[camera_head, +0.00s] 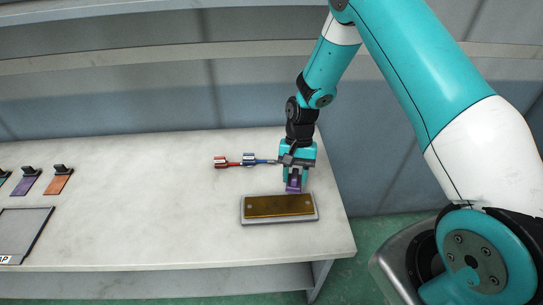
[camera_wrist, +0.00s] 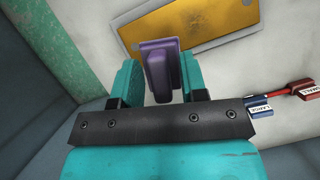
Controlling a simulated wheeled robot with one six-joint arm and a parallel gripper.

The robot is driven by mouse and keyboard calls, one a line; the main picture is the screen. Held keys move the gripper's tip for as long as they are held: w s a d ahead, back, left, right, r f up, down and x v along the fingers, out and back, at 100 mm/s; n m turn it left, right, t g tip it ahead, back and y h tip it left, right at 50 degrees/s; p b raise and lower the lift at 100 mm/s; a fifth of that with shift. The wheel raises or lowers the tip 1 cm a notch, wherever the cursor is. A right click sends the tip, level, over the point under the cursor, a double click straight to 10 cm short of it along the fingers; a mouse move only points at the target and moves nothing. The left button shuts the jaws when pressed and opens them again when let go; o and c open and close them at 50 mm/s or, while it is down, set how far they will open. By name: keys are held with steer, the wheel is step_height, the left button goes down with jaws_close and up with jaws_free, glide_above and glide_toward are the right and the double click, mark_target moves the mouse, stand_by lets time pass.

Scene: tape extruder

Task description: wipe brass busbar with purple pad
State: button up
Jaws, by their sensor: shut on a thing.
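The brass busbar (camera_head: 278,206) is a flat gold bar on a grey plate (camera_head: 282,222) near the right end of the table. It also shows in the wrist view (camera_wrist: 205,32), with marks on its surface. My gripper (camera_head: 294,176) is shut on a purple pad (camera_head: 293,186), just behind the busbar's right half. In the wrist view the purple pad (camera_wrist: 158,66) sits between the teal fingers, close to the plate's edge. I cannot tell whether the pad touches anything below. Another purple pad (camera_head: 26,185) lies at the far left.
A red-handled tool (camera_head: 220,162) and a blue-handled tool (camera_head: 250,159) lie left of my gripper. An orange pad (camera_head: 58,184) and a grey tray (camera_head: 24,232) are at the left. The middle of the table (camera_head: 145,200) is clear. The table's right edge is close by.

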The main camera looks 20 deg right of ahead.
steer(key=w+a+r+m+t+y+p, duration=0.25)
steer(key=w+a+m+t, duration=0.35)
steer(key=m, duration=0.5)
steer(key=f+b, duration=0.2)
steer(key=s+f+g+b, duration=0.1)
steer(key=f+b, duration=0.1)
steer(key=f+g+b, duration=0.1)
steer(key=f+b, duration=0.1)
steer(key=shift+s+a+m+h, duration=0.2)
steer(key=shift+s+m+h, duration=0.05)
steer(key=shift+m, duration=0.05)
steer(key=shift+f+b, duration=0.7)
steer(key=shift+f, duration=0.45)
steer(key=shift+s+r, duration=0.1)
steer(key=shift+s, duration=0.2)
steer(key=s+p, duration=0.2)
steer(key=s, duration=0.7)
steer(key=shift+s+d, duration=0.1)
steer(key=shift+s, duration=0.15)
steer(key=shift+w, duration=0.1)
